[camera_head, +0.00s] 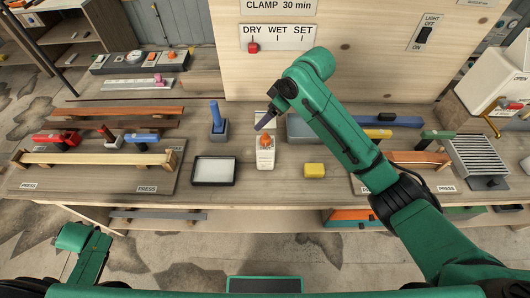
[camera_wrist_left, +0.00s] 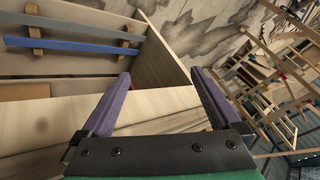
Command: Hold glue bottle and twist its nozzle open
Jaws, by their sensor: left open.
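The glue bottle (camera_head: 265,156) stands upright on the workbench, white with an orange nozzle (camera_head: 265,141) on top. My right arm reaches in from the right, and my right gripper (camera_head: 264,120) points down just above the nozzle. Its fingers look like one dark bar, so I cannot tell their spacing or whether they touch the nozzle. My left arm is low at the left, in front of the bench and far from the bottle. In the left wrist view my left gripper (camera_wrist_left: 162,76) has its two purple fingers wide apart with nothing held between them.
A white tray (camera_head: 213,171) lies left of the bottle, with a blue-handled tool (camera_head: 216,118) behind it. A yellow block (camera_head: 314,170) lies to the right. A panel with a DRY/WET/SET sign (camera_head: 277,37) stands behind. A clamped stringer (camera_head: 92,158) is at the left.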

